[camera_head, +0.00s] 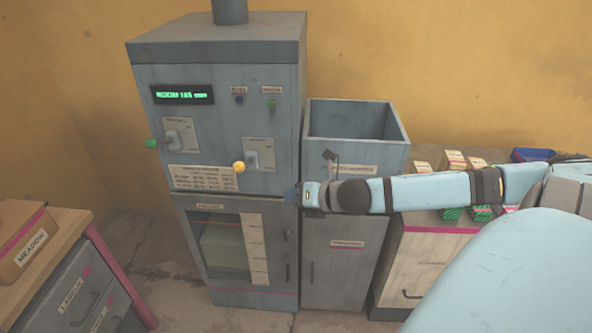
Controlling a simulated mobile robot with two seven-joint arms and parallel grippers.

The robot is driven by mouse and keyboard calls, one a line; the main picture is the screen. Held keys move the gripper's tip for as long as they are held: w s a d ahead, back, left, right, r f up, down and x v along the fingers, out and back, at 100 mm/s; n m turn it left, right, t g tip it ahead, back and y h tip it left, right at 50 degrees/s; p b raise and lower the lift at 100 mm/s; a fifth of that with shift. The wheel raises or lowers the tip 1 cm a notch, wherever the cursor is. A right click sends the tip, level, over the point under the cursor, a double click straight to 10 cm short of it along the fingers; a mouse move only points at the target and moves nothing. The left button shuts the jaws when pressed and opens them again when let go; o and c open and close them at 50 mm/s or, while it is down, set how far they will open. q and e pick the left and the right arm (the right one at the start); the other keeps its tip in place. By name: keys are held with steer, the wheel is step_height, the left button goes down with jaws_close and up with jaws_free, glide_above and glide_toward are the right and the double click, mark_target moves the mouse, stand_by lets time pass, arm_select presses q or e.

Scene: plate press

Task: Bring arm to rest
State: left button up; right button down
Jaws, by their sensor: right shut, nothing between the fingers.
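My right arm reaches in from the right edge, with its pale blue forearm stretched leftward. My right gripper (291,196) is at its end, small and dark, shut with nothing in it. In the picture it lies in front of the right edge of the grey press (215,120), right of the yellow-knobbed lever (239,167). I cannot tell how far it is from the press front. My arm hides part of the grey bin (345,225) and of the cabinet behind it. My left gripper is not in view.
The press has a green-knobbed lever (152,143), a lit display (182,95) and a lower windowed door (240,250). The open-topped bin stands beside it. A pale cabinet (425,255) with several small boxes is at right. A wooden desk (70,225) with a MEADOW box (25,240) is at left.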

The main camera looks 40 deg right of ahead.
steer(key=shift+s+r, duration=0.1)
steer(key=shift+s, duration=0.1)
stand_by(0.3)
stand_by(0.3)
steer(key=s+a+f+m+p, duration=0.3)
steer(key=s+a+f+m, duration=0.5)
steer(key=a+m, duration=0.3)
steer(key=s+a+f+m+g+p, duration=0.1)
steer(key=s+a+f+m+p, duration=0.2)
steer(key=s+a+f+m, duration=0.5)
steer(key=a+f+m, duration=0.1)
steer(key=a+m, duration=0.2)
steer(key=m, duration=0.5)
steer(key=shift+f+m+g, duration=0.3)
steer(key=shift+w+d, duration=0.1)
stand_by(1.3)
